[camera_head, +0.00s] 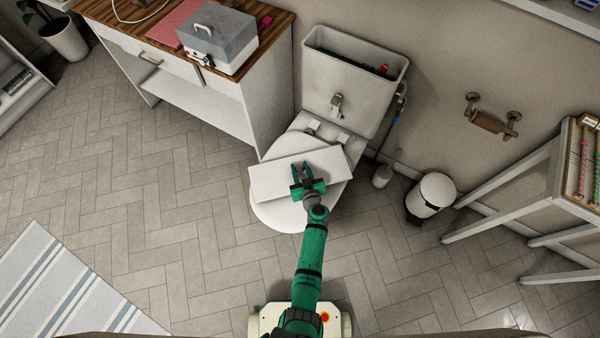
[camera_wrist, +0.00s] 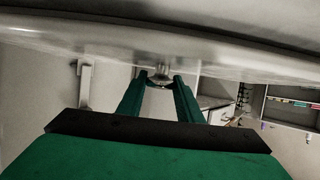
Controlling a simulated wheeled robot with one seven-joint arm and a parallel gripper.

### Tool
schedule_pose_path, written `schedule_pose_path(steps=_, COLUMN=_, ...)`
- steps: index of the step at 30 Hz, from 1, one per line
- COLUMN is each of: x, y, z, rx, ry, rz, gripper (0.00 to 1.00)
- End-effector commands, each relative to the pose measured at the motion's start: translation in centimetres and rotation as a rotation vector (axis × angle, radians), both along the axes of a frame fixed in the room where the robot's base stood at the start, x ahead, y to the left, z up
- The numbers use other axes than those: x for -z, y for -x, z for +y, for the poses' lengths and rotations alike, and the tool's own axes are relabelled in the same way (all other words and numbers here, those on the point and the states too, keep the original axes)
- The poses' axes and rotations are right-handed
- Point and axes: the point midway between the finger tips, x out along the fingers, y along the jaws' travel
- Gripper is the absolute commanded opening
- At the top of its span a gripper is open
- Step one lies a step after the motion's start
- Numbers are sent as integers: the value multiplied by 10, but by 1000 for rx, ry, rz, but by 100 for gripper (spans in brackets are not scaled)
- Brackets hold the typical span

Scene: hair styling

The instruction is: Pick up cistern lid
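The cistern lid (camera_head: 270,181) is a white rectangular slab lying slightly turned across the closed toilet seat (camera_head: 282,214). The cistern (camera_head: 320,82) behind it is open at the top. My gripper (camera_head: 303,166) is above the middle of the lid, with its two green fingers apart. In the wrist view, my gripper (camera_wrist: 161,76) shows its fingers apart near a broad white surface across the top. A small metal fitting (camera_wrist: 160,80) appears between the fingertips; I cannot tell its depth or whether they touch it. No firm hold on the lid is visible.
A cabinet (camera_head: 268,95) with a grey box (camera_head: 217,33) stands left of the toilet. A toilet brush (camera_head: 383,175) and a white bin (camera_head: 431,194) stand to its right. A white table (camera_head: 510,178) is farther right. The floor left of the toilet is clear.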

Motion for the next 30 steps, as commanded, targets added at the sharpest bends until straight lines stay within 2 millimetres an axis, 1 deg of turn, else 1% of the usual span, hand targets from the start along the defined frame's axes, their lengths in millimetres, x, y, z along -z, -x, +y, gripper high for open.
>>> schedule_pose_path(steps=1, x=0, y=0, z=0, rx=1, ry=0, rz=0, gripper=13)
schedule_pose_path(steps=3, x=0, y=0, z=-1, rx=1, ry=-1, rz=0, gripper=0)
schedule_pose_path(steps=11, x=-2, y=-1, z=0, rx=0, ry=0, rz=-2, gripper=0)
schedule_pose_path(steps=16, x=-9, y=0, z=1, rx=-3, ry=1, rz=-2, gripper=0)
schedule_pose_path(steps=19, x=-20, y=-1, z=1, rx=-2, ry=1, rz=-4, gripper=0)
schedule_pose_path(steps=22, x=-35, y=1, z=2, rx=-2, ry=1, rz=-4, gripper=0)
schedule_pose_path(steps=26, x=-56, y=21, z=2, rx=-2, ry=2, rz=-4, gripper=0)
schedule_pose_path(steps=30, x=-82, y=43, z=2, rx=-3, ry=0, rz=-3, gripper=0)
